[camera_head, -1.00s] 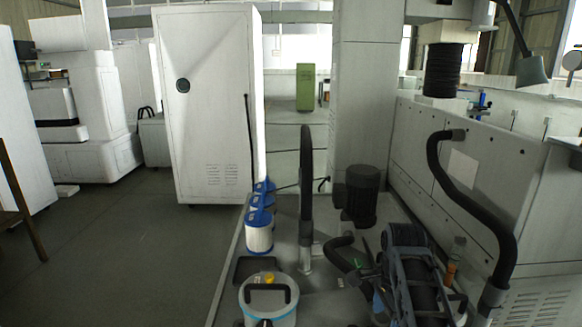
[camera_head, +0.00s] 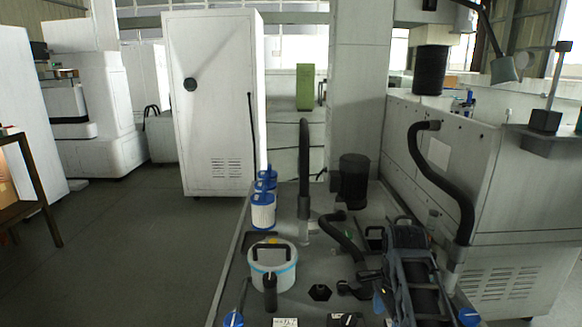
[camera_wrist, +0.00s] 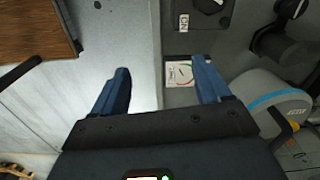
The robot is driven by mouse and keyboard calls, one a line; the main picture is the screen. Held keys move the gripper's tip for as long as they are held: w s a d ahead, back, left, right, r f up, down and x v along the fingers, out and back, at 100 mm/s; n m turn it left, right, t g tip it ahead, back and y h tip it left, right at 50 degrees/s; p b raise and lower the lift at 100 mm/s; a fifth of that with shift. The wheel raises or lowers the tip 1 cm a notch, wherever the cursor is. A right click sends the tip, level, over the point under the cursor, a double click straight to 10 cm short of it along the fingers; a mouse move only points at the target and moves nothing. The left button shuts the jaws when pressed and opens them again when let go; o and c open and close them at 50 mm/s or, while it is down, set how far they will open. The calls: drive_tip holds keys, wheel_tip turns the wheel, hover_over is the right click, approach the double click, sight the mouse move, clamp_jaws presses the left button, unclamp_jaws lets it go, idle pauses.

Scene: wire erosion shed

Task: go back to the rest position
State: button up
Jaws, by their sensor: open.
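My gripper (camera_wrist: 160,86) shows in the wrist view with its two blue fingers well apart. Nothing is held between them. Past the fingers are a pale strip of floor or panel and a grey surface. A small white card with a printed figure (camera_wrist: 179,72) lies beside the right finger, beyond it.
A white bucket with a blue band (camera_head: 272,263) stands on the grey platform, and shows in the wrist view (camera_wrist: 270,108). Blue-capped filters (camera_head: 263,210), a tall white cabinet (camera_head: 212,110) and black hoses (camera_head: 440,180) surround it. Open floor (camera_head: 130,240) lies left; a wooden-topped table (camera_head: 35,190) stands far left.

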drive_tip(key=s+d+f+n+t+h, duration=0.2)
drive_tip(key=s+d+f+n+t, duration=0.3)
drive_tip(key=s+f, duration=0.6)
drive_tip(key=s+d+f+n+t, duration=0.1)
drive_tip(key=s+f+n, duration=0.1)
drive_tip(key=s, duration=0.5)
drive_tip(key=s+d+f+n+t, duration=0.1)
drive_tip(key=s+d+f+n, duration=0.1)
drive_tip(key=s, duration=0.5)
drive_tip(key=s+a+r+n+t+y, duration=0.1)
drive_tip(key=s+a+r+n+t, duration=0.1)
drive_tip(key=s+r, duration=0.45)
drive_tip(key=s+a+r+n+t, duration=0.2)
drive_tip(key=s+a+r+n, duration=0.15)
drive_tip(key=s, duration=0.55)
drive_tip(key=s+a+r+n+t, duration=0.1)
drive_tip(key=s+r, duration=0.3)
drive_tip(key=r, duration=0.5)
drive_tip(key=s+a+r+n+t+y, duration=0.1)
drive_tip(key=s+r+t, duration=0.1)
drive_tip(key=s+r, duration=0.3)
wheel_tip(320, 180, up, 4)
drive_tip(key=shift+s+a+r+t, duration=0.1)
drive_tip(key=shift+s+a+t, duration=0.05)
drive_tip(key=shift+a+t, duration=0.2)
drive_tip(key=shift+c, duration=0.3)
